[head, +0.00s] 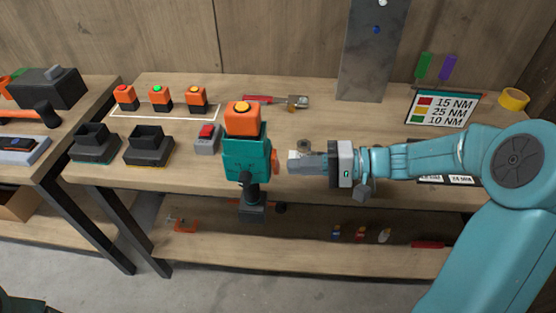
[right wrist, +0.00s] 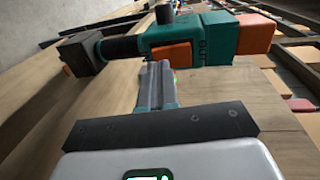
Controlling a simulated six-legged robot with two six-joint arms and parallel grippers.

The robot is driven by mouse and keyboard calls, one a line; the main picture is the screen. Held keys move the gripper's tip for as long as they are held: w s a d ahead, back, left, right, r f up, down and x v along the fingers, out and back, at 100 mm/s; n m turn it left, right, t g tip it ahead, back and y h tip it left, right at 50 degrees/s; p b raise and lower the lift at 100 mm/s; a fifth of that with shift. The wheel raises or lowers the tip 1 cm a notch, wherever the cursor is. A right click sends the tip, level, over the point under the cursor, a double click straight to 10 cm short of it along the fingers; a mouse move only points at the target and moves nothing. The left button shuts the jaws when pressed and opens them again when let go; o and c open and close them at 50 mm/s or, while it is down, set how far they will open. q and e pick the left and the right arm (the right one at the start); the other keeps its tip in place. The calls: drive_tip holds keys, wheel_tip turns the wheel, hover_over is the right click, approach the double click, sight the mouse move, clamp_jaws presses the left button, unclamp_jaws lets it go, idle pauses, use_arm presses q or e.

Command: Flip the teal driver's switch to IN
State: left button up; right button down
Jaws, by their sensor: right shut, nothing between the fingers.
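The teal driver (head: 247,158) stands upright at the front edge of the middle bench, with an orange block on top and a black part below. It also shows in the right wrist view (right wrist: 215,35), lying across the top of the picture. An orange part (head: 275,161) sticks out of its side toward my right gripper; it also shows in the right wrist view (right wrist: 170,57). I cannot tell whether this is the switch, nor read its position. My right gripper (head: 291,161) is shut and empty, its tips close to that orange part. Contact is unclear. My left gripper is not in view.
Orange blocks with coloured buttons (head: 160,98) stand behind, left of the driver. Black holders (head: 148,145) and a grey box with a red top (head: 207,139) are nearer. A torque sign (head: 442,106) stands at the right. A red-handled tool (head: 275,101) lies behind.

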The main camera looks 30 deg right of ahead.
drive_tip(key=shift+b+x, duration=0.5)
drive_tip(key=shift+x, duration=0.55)
idle(0.9)
drive_tip(key=v, duration=0.7)
drive_tip(key=shift+b, duration=0.3)
idle(0.4)
